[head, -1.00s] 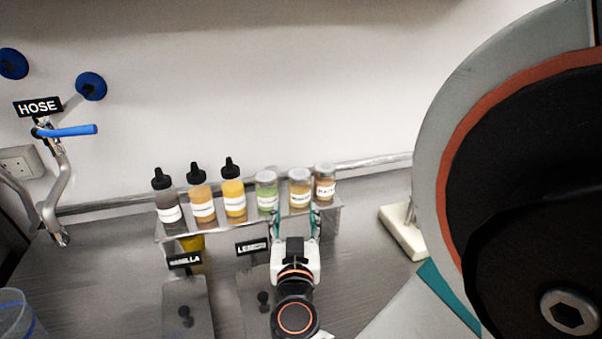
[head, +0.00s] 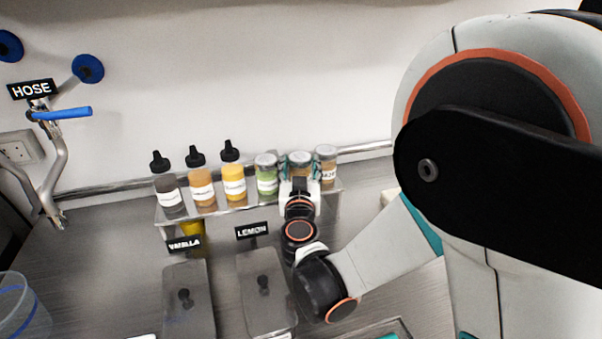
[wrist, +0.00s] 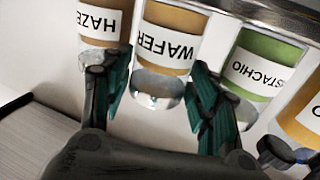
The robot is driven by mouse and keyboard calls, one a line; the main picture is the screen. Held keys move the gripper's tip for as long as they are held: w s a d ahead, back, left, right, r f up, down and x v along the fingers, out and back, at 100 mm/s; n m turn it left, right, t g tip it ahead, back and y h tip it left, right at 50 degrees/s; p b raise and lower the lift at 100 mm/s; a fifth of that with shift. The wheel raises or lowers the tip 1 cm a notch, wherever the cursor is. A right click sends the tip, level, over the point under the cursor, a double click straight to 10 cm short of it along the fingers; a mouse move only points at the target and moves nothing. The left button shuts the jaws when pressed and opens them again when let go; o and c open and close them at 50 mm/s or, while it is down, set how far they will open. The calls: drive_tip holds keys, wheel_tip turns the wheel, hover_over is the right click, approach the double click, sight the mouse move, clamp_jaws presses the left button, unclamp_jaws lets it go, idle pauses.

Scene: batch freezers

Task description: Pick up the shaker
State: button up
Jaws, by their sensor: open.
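The wafer shaker (head: 300,158) is a clear jar with tan contents and a grey lid, standing in the shelf row. In the wrist view the wafer shaker (wrist: 170,45) appears upside down with its "WAFER" label. My gripper (head: 298,171) is open, with one teal finger on each side of this shaker. In the wrist view, too, the gripper (wrist: 158,75) straddles it; I cannot tell whether the fingers touch it. The gripper hides the jar's lower part in the head view. The green pistachio shaker (head: 267,176) and the hazelnut shaker (head: 325,165) stand on either side.
Several dark-capped squeeze bottles, such as the yellow one (head: 233,180), continue the row on the left. The clear shelf (head: 215,216) stands on the metal counter (head: 90,255). Lidded containers (head: 265,300) and VANILLA and LEMON signs are in front. The wall is close behind.

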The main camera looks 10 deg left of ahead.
drive_tip(key=shift+w, duration=0.25)
drive_tip(key=c, duration=0.7)
wheel_tip(320, 180, up, 20)
drive_tip(key=p, duration=1.3)
drive_tip(key=shift+p, duration=0.3)
